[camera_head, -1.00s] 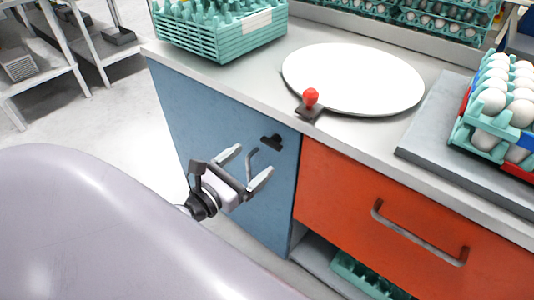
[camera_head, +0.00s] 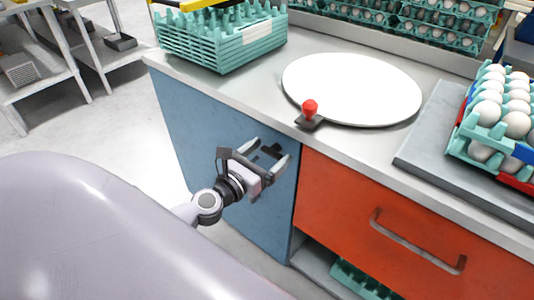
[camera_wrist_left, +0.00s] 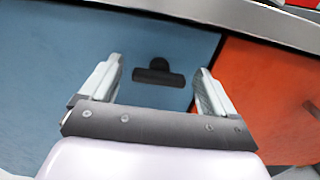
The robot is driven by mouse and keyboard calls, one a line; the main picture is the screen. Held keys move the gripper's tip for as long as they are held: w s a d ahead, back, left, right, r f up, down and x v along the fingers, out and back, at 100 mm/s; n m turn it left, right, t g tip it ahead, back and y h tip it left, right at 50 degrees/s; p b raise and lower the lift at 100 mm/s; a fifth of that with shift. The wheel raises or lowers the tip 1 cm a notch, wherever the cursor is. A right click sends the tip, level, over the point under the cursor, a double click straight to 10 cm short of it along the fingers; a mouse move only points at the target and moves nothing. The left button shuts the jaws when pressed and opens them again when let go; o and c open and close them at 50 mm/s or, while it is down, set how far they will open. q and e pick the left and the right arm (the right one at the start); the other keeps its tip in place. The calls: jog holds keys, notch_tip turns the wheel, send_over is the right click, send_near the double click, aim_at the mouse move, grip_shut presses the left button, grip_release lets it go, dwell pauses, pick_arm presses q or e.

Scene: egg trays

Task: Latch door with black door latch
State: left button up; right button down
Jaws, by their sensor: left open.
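The blue door (camera_head: 192,122) is the left front of the cabinet and looks closed. The black door latch (camera_head: 272,150) is near its upper right corner; in the left wrist view the latch (camera_wrist_left: 159,74) shows as a short horizontal bar with a round knob above it. My left gripper (camera_head: 270,152) is open in front of the latch. In the left wrist view its fingers (camera_wrist_left: 160,82) stand on either side of the latch, apart from it, with nothing between them but the view of the latch. Whether the fingers touch the door cannot be told. My right gripper is not in view.
An orange drawer (camera_head: 340,205) with a metal handle (camera_head: 415,245) is right of the door. The counter above holds a white round plate (camera_head: 352,85), a red knob (camera_head: 310,107), teal trays (camera_head: 235,45) and a tray of eggs (camera_head: 485,155). Shelves (camera_head: 45,70) stand at left.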

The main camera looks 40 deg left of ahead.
pick_arm(q)
jog(key=c, duration=1.1)
jog(key=shift+o, duration=0.2)
